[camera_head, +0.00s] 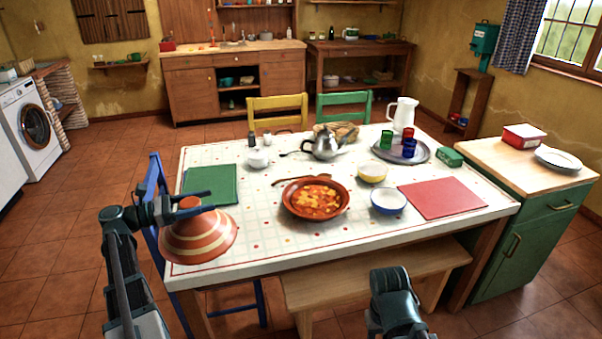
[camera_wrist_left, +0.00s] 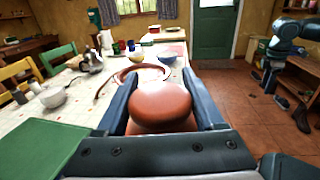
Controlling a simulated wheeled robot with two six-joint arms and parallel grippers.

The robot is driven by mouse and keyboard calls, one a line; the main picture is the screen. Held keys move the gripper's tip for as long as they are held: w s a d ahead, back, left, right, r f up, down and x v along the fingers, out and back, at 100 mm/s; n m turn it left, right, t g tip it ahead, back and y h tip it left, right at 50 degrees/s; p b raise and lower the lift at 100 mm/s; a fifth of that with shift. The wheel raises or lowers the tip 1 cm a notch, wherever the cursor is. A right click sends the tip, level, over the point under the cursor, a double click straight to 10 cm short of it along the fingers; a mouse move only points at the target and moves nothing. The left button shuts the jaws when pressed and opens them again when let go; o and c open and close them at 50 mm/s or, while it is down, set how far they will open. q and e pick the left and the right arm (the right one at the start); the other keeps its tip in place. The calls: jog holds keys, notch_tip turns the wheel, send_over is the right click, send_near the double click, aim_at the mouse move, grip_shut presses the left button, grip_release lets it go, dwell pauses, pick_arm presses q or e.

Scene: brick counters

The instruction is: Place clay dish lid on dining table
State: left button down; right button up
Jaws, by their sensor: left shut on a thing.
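The clay dish lid (camera_head: 199,236) is a terracotta cone with cream stripes and a knob on top. It is at the near left corner of the dining table (camera_head: 270,248); I cannot tell whether its rim rests on the tabletop. My left gripper (camera_head: 187,208) is shut on the lid's knob, which shows between the fingers (camera_wrist_left: 163,115) in the left wrist view. The lid's cone is hidden there. The clay dish (camera_head: 316,199) with orange food stands on the table to the right of the lid. My right arm shows at the bottom, but its gripper fingers do not.
A green placemat (camera_head: 211,185) lies just behind the lid. A white bowl (camera_head: 258,158), a yellow bowl (camera_head: 372,173), a blue bowl (camera_head: 388,201), a teapot (camera_head: 322,144) and a red placemat (camera_head: 442,197) are on the table. A blue chair (camera_head: 157,200) stands at the left edge, a bench (camera_head: 375,274) in front.

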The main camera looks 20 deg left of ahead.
aim_at(213, 212)
pick_arm(q)
jog(key=shift+d+f, duration=0.15)
jog(key=shift+f, duration=0.05)
jog(key=n+t+y, duration=0.1)
jog(key=w+d+f+n+t+y+b, duration=0.1)
jog(key=y, duration=0.1)
jog(key=f+n+t+y+b, duration=0.1)
jog(key=n+t, duration=0.1)
jog(key=shift+w+d+y, duration=0.3)
jog(key=shift+w+y, duration=0.05)
jog(key=shift+y, duration=0.05)
jog(key=n+y, duration=0.1)
jog(key=f+n+t+y+b, duration=0.1)
jog(key=shift+w+y, duration=0.2)
jog(key=shift+y, duration=0.2)
jog(key=shift+a+f+n+t+y+b, duration=0.15)
jog(key=shift+a+n+t+y, duration=0.15)
jog(key=shift+y, duration=0.25)
jog(key=shift+a+n+t+y+b, duration=0.1)
jog(key=shift+n+t+y+b, duration=0.1)
jog(key=shift+n+y, duration=0.3)
jog(key=shift+w, duration=0.15)
